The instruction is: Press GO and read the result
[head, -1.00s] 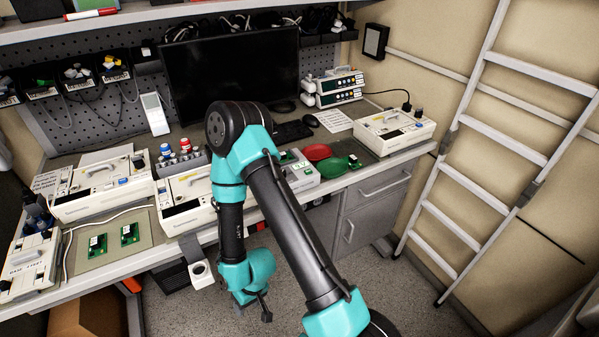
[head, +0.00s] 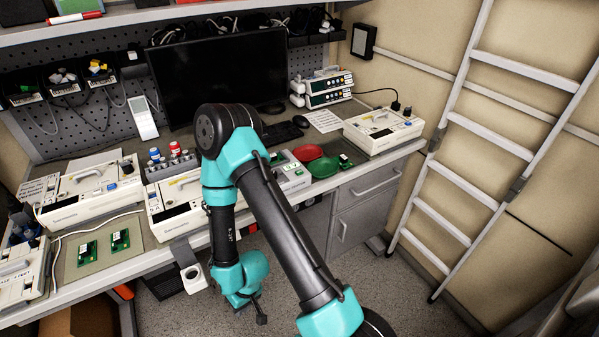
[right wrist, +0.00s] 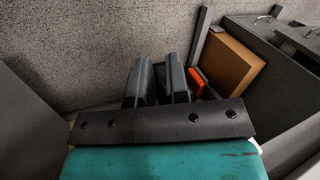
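A small grey-white tester box (head: 292,178) with a light display or label sits on the bench, partly behind my right arm. Its lettering is too small to read, and I cannot make out a GO button or a result. My right gripper (head: 259,314) hangs low in front of the bench, over the floor and well away from the box. In the right wrist view the gripper (right wrist: 160,80) points toward the grey floor. Its two dark fingers stand apart with a narrow gap and nothing visible between them. My left gripper is not in view.
White pump units (head: 92,190) stand along the bench, another (head: 384,130) at the right end. A monitor (head: 217,75) stands behind. A cardboard box (right wrist: 222,62) stands under the bench.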

